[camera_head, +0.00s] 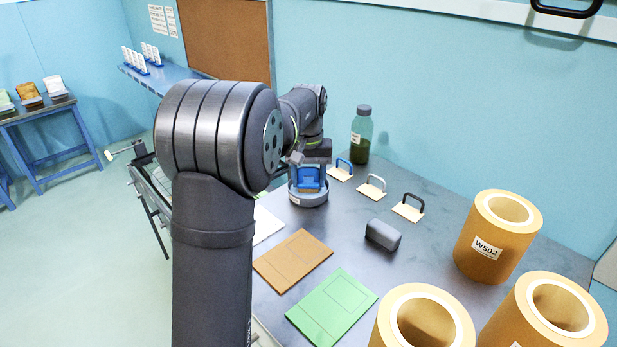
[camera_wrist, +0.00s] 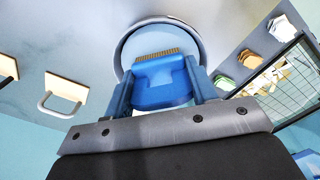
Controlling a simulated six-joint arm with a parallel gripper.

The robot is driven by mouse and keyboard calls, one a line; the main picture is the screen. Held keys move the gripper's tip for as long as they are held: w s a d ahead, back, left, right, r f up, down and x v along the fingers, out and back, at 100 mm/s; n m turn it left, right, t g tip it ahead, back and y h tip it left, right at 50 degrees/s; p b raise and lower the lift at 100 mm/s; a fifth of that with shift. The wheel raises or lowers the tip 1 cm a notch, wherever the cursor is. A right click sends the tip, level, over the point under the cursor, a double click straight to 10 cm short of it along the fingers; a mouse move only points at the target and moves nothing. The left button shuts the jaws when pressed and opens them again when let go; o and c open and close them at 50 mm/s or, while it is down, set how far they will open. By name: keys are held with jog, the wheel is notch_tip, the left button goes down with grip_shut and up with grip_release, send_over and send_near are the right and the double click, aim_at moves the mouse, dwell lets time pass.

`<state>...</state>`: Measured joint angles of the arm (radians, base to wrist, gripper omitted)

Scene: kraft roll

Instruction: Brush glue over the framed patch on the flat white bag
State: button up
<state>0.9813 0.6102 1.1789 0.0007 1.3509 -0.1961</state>
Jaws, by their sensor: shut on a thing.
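The flat white bag (camera_head: 266,224) lies on the table, partly hidden behind my arm; its framed patch cannot be made out. A wide blue brush (camera_head: 309,178) with tan bristles is in my gripper (camera_wrist: 161,84), whose blue fingers are shut on its sides; the brush also shows in the wrist view (camera_wrist: 162,92). The brush is at a round blue-grey glue pot (camera_head: 308,198), beyond the white bag. In the wrist view the pot (camera_wrist: 122,48) appears around the bristles. Whether the bristles touch glue cannot be told.
A brown bag (camera_head: 292,260) and a green bag (camera_head: 332,306) lie nearer than the white one. A dark grey block (camera_head: 382,235), several handled pale plates (camera_head: 371,189), a green bottle (camera_head: 361,136) and large kraft rolls (camera_head: 497,237) stand to the right.

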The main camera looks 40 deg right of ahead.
aim_at(308, 170)
jog(key=shift+f, duration=0.6)
dwell(1.1)
jog(key=shift+r, duration=0.15)
jog(key=shift+r, duration=3.45)
jog(key=w+a+f+n, duration=0.1)
jog(key=w+a+f, duration=0.3)
jog(key=w+a, duration=0.55)
jog(key=w+a+f+n, duration=0.1)
jog(key=w+a+f, duration=0.3)
jog(key=a, duration=0.6)
jog(key=w+a+f+n, duration=0.2)
jog(key=w+a, duration=0.3)
jog(key=a, duration=0.6)
jog(key=w+a+f+n, duration=0.1)
jog(key=w+a+f, duration=0.3)
jog(key=a, duration=0.6)
jog(key=s+a+f+n, duration=0.1)
jog(key=a+f+n, duration=0.1)
jog(key=a+f, duration=0.55)
jog(key=s+a+f+n, duration=0.2)
jog(key=s+f, duration=0.4)
jog(key=f, duration=0.4)
jog(key=shift+f, duration=0.15)
